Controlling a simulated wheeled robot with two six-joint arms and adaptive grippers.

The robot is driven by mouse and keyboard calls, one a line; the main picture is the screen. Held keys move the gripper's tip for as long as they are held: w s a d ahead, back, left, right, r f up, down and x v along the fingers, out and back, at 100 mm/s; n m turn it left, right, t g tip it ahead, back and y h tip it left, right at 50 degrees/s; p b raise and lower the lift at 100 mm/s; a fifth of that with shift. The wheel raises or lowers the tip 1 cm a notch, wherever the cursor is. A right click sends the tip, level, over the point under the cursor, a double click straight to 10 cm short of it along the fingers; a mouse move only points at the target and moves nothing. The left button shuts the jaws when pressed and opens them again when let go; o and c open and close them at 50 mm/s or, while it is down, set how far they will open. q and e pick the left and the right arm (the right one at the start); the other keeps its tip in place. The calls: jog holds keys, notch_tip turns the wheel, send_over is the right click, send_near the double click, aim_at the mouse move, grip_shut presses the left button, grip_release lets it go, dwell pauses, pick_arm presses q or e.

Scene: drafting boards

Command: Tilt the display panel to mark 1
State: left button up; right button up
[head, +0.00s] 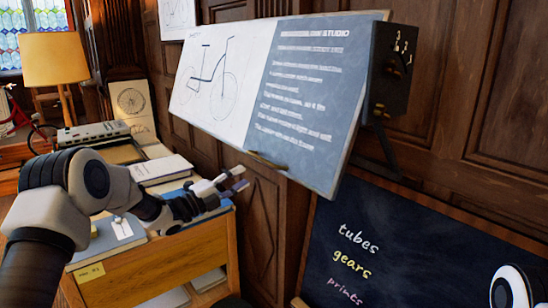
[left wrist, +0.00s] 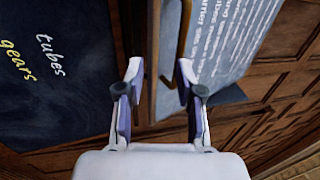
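The display panel (head: 270,90) is a wide tilted board on the wall, with a bicycle drawing on its left part and a blue-grey text sheet on its right. A brass handle (head: 266,160) sits at its lower edge; it also shows in the left wrist view (left wrist: 184,42). My right gripper is out of view.
A chalkboard (head: 400,245) with words leans below the panel on the right. A wooden cabinet (head: 155,262) with books (head: 112,236) stands under my left arm. A lamp (head: 54,62) and typewriter-like device (head: 93,134) stand farther left. The space before the panel is free.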

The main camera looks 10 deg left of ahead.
aim_at(261, 159)
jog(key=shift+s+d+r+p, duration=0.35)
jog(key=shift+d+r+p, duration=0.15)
jog(key=shift+p, duration=0.1)
pick_arm(q)
jog(key=w+d+r, duration=0.2)
jog(key=w+d+r+p, duration=0.1)
jog(key=w+d+r, duration=0.1)
jog(key=w, duration=0.1)
jog(key=shift+w+d+r, duration=0.1)
jog(key=shift+d, duration=0.15)
jog(key=shift+s+d+r, duration=0.2)
jog(key=shift+d, duration=0.1)
jog(key=shift+c, duration=0.4)
jog(key=shift+w+f, duration=0.1)
grip_shut()
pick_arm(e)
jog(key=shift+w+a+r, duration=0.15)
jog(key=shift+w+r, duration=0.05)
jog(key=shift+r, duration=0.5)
